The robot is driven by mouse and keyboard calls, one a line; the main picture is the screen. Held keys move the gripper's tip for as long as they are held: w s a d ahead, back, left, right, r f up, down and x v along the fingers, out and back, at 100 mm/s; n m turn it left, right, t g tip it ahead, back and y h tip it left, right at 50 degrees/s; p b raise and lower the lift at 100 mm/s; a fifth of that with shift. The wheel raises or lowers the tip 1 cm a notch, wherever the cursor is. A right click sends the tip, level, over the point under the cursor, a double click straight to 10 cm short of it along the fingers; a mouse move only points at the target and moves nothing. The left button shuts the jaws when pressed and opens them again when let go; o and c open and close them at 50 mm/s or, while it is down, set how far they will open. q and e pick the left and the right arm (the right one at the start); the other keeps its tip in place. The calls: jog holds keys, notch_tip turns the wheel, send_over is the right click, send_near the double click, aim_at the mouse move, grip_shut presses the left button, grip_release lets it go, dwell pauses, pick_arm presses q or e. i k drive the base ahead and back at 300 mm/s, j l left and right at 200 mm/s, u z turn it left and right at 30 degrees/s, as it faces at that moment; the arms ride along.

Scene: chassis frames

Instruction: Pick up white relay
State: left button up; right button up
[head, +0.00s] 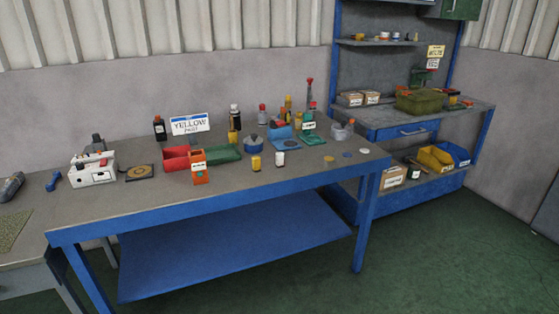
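A small white upright piece (280,159) with a dark top stands near the front edge of the blue-framed table (240,195). It looks like the white relay, but it is too small to make out details. A similar yellow piece (256,163) stands just left of it, apart from it. Neither of my grippers is in view, and nothing touches the white piece.
Left of it are an orange labelled holder (200,176), red bin (176,160), green tray (224,154) and white box (93,176). Behind are a blue-lidded pot (253,147) and bottles. Flat discs (346,155) lie right. A workbench (400,121) stands back right; green floor (420,255) is clear.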

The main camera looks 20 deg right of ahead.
aim_at(280, 156)
jog(key=i+l, duration=0.85)
